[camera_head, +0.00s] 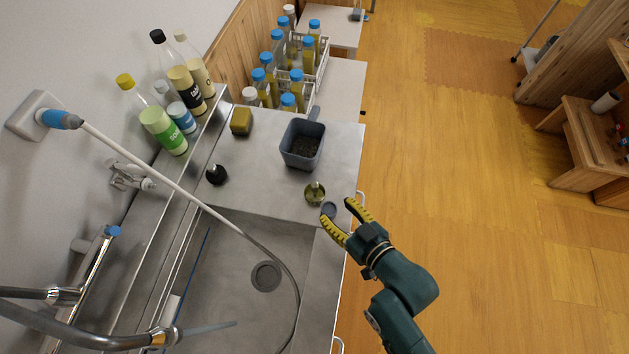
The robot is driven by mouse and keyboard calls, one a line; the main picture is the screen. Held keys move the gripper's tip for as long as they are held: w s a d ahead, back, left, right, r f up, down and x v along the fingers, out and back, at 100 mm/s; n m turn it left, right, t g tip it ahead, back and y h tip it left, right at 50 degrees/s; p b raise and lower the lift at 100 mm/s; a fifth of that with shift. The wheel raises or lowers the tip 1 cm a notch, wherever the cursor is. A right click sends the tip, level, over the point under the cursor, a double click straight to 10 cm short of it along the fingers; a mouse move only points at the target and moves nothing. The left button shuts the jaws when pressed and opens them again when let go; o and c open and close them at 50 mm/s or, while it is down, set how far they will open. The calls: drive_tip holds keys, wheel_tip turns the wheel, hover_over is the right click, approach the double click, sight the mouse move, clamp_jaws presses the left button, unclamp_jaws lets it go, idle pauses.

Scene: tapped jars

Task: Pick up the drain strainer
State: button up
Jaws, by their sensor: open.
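A small grey round piece (328,209), possibly the drain strainer, lies on the steel counter near its right edge. A dark round drain fitting (266,276) sits in the floor of the sink; I cannot tell whether a loose strainer is in it. My gripper (337,212) is open and empty, with its yellow fingers pointing up and left. The fingertips are close to the grey round piece, one on either side of it in the picture. I cannot tell whether they touch it or are above it.
A brass-coloured round object (315,193) stands just beyond the grey piece. A grey hose (200,202) arches over the sink (225,300). Several blue-capped bottles stand behind.

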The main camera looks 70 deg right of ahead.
sight(316, 187)
drive_tip(key=b+x, duration=0.1)
drive_tip(key=x, duration=0.5)
drive_tip(key=shift+w+d+f, duration=0.1)
drive_tip(key=shift+w, duration=0.05)
drive_tip(key=b+x, duration=0.1)
drive_tip(key=x, duration=0.4)
drive_tip(key=shift+d, duration=0.3)
clamp_jaws()
